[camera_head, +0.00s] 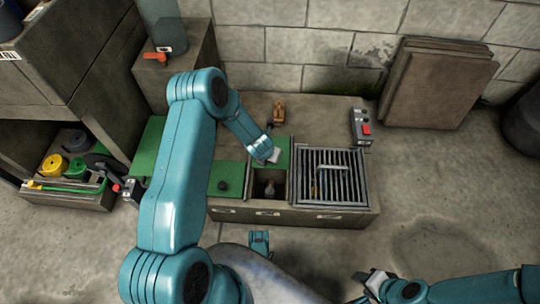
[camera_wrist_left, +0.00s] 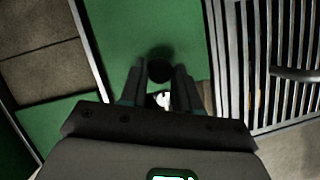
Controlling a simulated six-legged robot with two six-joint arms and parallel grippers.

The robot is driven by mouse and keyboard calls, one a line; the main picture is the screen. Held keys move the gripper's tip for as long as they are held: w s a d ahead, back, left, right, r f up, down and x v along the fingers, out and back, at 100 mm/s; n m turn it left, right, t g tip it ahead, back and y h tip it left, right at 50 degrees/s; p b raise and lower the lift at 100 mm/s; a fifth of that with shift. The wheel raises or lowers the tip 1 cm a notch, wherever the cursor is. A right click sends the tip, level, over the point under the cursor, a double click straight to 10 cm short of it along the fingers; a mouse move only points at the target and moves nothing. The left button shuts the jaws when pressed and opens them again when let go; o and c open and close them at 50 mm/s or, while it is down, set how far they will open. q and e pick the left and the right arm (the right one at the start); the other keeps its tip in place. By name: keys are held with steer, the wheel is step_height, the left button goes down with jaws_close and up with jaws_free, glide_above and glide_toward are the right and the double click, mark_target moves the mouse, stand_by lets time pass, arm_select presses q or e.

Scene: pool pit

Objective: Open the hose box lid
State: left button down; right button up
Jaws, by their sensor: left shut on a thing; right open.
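A green lid (camera_head: 284,146) with a black knob sits at the back of the middle compartment (camera_head: 268,188) of the low bench. The front of that compartment is uncovered, and a small pale thing shows inside. My left gripper (camera_head: 270,155) is at the lid. In the left wrist view its fingers (camera_wrist_left: 160,88) are shut on the black knob (camera_wrist_left: 160,69), with the green lid (camera_wrist_left: 145,28) around it. I cannot tell which compartment is the hose box by a label. My right gripper (camera_head: 372,284) is open and empty, low at the right, away from the bench.
A barred grate (camera_head: 328,178) lies right of the opening. Another green lid (camera_head: 226,178) with a black knob is at its left. A box with a red button (camera_head: 362,126) and an orange-brown item (camera_head: 279,112) stand behind. Boards (camera_head: 438,85) lean on the wall.

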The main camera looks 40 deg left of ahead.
arm_select(q)
steer(key=c, duration=0.8)
jaws_free()
steer(key=shift+s, duration=0.1)
arm_select(e)
steer(key=shift+s, duration=0.1)
arm_select(q)
steer(key=p+v, duration=0.5)
steer(key=v, duration=1.1)
arm_select(e)
steer(key=shift+g, duration=0.3)
steer(key=r, duration=0.1)
steer(key=s+r, duration=0.1)
steer(key=r, duration=0.2)
steer(key=shift+s+a+r, duration=0.25)
steer(key=shift+a+r, duration=0.1)
steer(key=shift+a, duration=0.05)
arm_select(q)
steer(key=shift+d+r, duration=0.15)
steer(key=shift+d, duration=0.05)
